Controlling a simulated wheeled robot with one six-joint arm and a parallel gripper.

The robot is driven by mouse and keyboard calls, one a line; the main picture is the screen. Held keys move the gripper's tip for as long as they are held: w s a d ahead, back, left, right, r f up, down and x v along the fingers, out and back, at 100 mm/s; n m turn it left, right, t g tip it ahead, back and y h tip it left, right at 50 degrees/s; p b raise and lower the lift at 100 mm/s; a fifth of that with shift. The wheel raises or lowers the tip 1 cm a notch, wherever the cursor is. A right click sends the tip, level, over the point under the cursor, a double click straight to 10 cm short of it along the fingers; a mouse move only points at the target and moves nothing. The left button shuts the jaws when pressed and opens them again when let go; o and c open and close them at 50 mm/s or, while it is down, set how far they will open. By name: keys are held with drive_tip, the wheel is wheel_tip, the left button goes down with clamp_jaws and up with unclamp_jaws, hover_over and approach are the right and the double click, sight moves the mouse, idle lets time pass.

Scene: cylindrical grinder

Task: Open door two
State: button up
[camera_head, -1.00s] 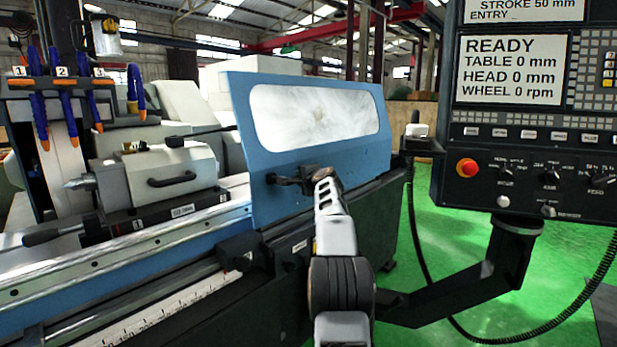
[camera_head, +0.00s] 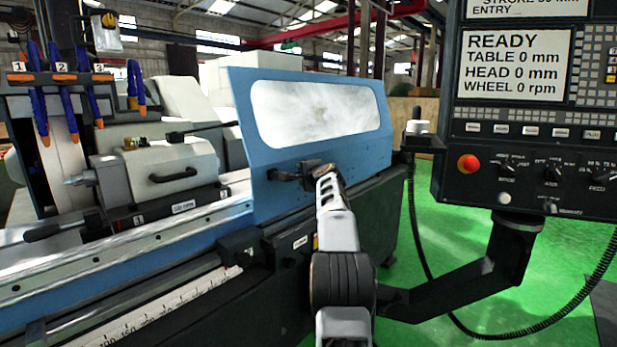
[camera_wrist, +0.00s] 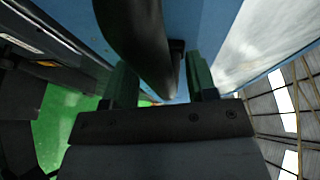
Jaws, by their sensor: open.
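The blue door (camera_head: 310,172) with a pale window stands at the right part of the grinder, over its bed. No number shows on this door. Its dark handle (camera_head: 283,176) is on the lower left of its face. My gripper (camera_wrist: 160,82) is at the handle, with its fingers apart. In the wrist view the dark handle bar (camera_wrist: 135,35) runs between the two green-tinted fingers, beside the blue door face. I cannot tell whether the fingers touch it. In the head view my arm hides part of the handle area.
The control panel (camera_head: 540,130) with a red button (camera_head: 468,163) stands close on the right, on a dark bracket arm (camera_head: 450,290). The grey headstock (camera_head: 160,170) is left of the door.

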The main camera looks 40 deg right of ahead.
drive_tip(key=b+v, duration=0.4)
drive_tip(key=v, duration=0.9)
drive_tip(key=shift+s+a, duration=0.15)
drive_tip(key=shift+s, duration=0.1)
drive_tip(key=shift+r, duration=0.1)
wheel_tip(320, 180, down, 8)
drive_tip(key=s+a+n+g+y, duration=0.1)
drive_tip(key=n+g, duration=0.2)
drive_tip(key=s+a+f+n+g+y+p, duration=0.3)
drive_tip(key=a+f+n+g+p, duration=0.15)
drive_tip(key=a, duration=0.65)
drive_tip(key=s+a+r+n+g+p, duration=0.2)
drive_tip(key=s+a+n+p, duration=0.4)
drive_tip(key=a, duration=0.7)
drive_tip(key=s+a+r+n+g+p, duration=0.2)
drive_tip(key=s+a+n+p, duration=0.5)
drive_tip(key=s+a+p, duration=0.3)
drive_tip(key=a, duration=0.3)
drive_tip(key=shift+a+y+p, duration=0.3)
drive_tip(key=shift+a, duration=0.1)
